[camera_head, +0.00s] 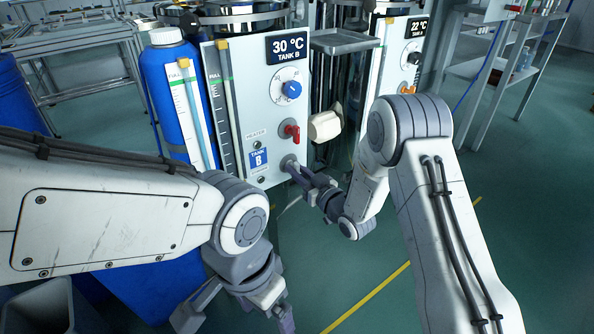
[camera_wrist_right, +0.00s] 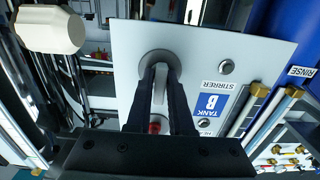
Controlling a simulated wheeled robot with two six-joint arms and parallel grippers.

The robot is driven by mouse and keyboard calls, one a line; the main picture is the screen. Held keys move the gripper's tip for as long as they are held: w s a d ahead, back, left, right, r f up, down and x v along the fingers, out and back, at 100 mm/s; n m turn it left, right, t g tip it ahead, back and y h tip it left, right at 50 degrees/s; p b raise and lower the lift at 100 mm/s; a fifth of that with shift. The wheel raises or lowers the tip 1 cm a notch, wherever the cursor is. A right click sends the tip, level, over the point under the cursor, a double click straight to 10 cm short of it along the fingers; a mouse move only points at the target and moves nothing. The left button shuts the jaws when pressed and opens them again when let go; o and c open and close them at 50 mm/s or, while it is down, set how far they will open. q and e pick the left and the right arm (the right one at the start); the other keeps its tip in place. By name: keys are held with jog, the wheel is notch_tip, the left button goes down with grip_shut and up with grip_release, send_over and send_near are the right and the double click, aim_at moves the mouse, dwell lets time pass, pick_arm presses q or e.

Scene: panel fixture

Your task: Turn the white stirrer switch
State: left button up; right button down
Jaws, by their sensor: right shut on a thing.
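The white stirrer switch (camera_head: 289,162) is low on the tank B panel (camera_head: 238,62), mostly hidden by my gripper in the head view. In the right wrist view its white lever (camera_wrist_right: 159,88) lies between my fingers, on a round grey base. My right gripper (camera_head: 295,167) is shut on the switch; it also shows in the right wrist view (camera_wrist_right: 161,72). My left gripper (camera_head: 236,318) hangs at the bottom of the head view, fingers spread, empty and away from the panel.
The red heater switch (camera_head: 293,131) and a blue knob (camera_head: 292,89) sit above the stirrer switch. A cream handle (camera_head: 325,126) sticks out right of the panel. A blue bottle (camera_head: 168,75) stands left. The tank A panel (camera_head: 399,58) is behind right.

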dwell(0.4)
jog(key=c, duration=0.9)
grip_release()
jog(key=p+v, duration=0.3)
jog(key=v, duration=0.7)
jog(key=shift+s+d, duration=0.15)
jog(key=shift+s, duration=0.05)
